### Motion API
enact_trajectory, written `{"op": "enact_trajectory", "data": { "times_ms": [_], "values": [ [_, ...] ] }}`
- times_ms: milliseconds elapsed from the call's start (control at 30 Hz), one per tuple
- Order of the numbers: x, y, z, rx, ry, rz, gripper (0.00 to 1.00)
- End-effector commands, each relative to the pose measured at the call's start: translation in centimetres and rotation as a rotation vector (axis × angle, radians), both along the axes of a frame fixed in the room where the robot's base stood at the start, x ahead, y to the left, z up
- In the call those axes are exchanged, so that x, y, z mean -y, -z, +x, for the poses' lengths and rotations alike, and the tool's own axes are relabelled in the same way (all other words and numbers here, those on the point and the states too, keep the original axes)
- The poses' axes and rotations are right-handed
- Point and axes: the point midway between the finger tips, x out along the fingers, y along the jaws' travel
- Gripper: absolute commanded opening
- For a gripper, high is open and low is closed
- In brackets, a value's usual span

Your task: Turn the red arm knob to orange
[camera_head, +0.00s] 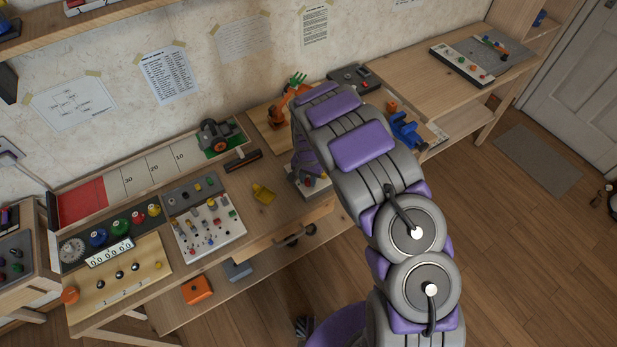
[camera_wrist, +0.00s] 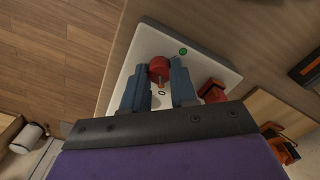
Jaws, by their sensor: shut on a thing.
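The red knob (camera_wrist: 159,67) sits on a white panel (camera_wrist: 150,42) in the wrist view. My gripper (camera_wrist: 160,80) has its two blue-grey fingers on either side of the red knob and is shut on it. A green dot (camera_wrist: 183,51) shows on the panel beyond the knob, to its right. I cannot make out an orange mark near the knob. In the head view my gripper (camera_head: 308,178) is down at the white panel (camera_head: 318,186) at the bench's front edge. My arm hides most of that panel and the knob there.
A red and black block (camera_wrist: 213,91) stands on the panel close to my right finger. An orange toy arm (camera_head: 279,117) stands behind on the bench. A yellow scoop (camera_head: 264,193) and a peg panel (camera_head: 207,240) lie to the left.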

Motion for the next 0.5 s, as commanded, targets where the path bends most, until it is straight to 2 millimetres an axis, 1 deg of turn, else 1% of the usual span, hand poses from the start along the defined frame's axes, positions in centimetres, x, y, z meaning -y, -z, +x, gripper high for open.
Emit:
{"op": "enact_trajectory", "data": {
  "times_ms": [33,467,500],
  "values": [
    [-0.04,0.24,-0.40,-0.011,0.005,-0.002,0.00],
    [-0.07,0.21,-0.38,-0.010,0.013,-0.002,0.00],
    [-0.08,0.21,-0.36,-0.010,0.013,-0.001,0.30]
  ]
}}
